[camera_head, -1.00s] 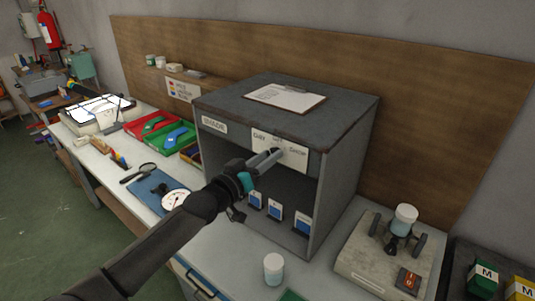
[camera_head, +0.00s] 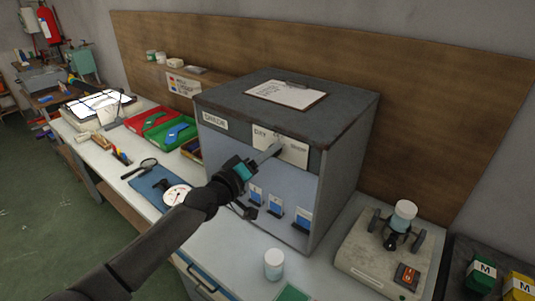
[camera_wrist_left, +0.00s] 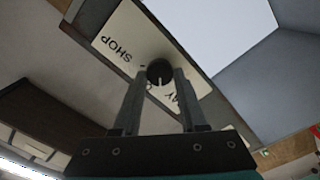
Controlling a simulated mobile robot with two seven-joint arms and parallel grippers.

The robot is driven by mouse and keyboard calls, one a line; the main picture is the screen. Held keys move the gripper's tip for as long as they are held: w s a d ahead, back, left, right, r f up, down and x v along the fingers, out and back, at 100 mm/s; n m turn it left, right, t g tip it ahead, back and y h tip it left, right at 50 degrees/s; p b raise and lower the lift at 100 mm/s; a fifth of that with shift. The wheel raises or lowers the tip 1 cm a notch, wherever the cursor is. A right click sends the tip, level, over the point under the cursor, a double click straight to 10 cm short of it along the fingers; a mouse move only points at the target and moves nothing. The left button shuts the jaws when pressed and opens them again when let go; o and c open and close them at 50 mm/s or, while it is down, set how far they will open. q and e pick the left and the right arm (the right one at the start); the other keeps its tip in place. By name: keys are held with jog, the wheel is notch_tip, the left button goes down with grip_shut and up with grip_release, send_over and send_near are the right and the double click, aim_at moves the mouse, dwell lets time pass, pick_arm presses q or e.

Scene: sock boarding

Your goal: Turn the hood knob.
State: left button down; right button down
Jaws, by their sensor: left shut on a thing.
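The hood is a dark grey box (camera_head: 222,105) on the bench, with a white dial label (camera_head: 295,152) on its front top edge. The round dark hood knob (camera_wrist_left: 160,70) sits on that label in the left wrist view, with a pale pointer line. My left gripper (camera_head: 272,152) reaches the label from the front left. Its two fingers (camera_wrist_left: 158,85) are shut on the knob, one on each side. In the head view the fingers hide the knob. The hood's inside is lit pale blue. My right gripper is not in view.
A clipboard (camera_head: 287,94) lies on the hood. Blue cards (camera_head: 275,213) stand inside it. A white-lidded jar (camera_head: 273,264) stands in front, and a device with a red switch (camera_head: 407,275) is at right. Red and green trays (camera_head: 150,122) and a magnifier (camera_head: 147,163) lie to the left.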

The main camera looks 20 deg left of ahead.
pick_arm(q)
jog(key=shift+c, duration=2.3)
grip_release()
jog(key=v, duration=1.5)
jog(key=shift+s, duration=0.15)
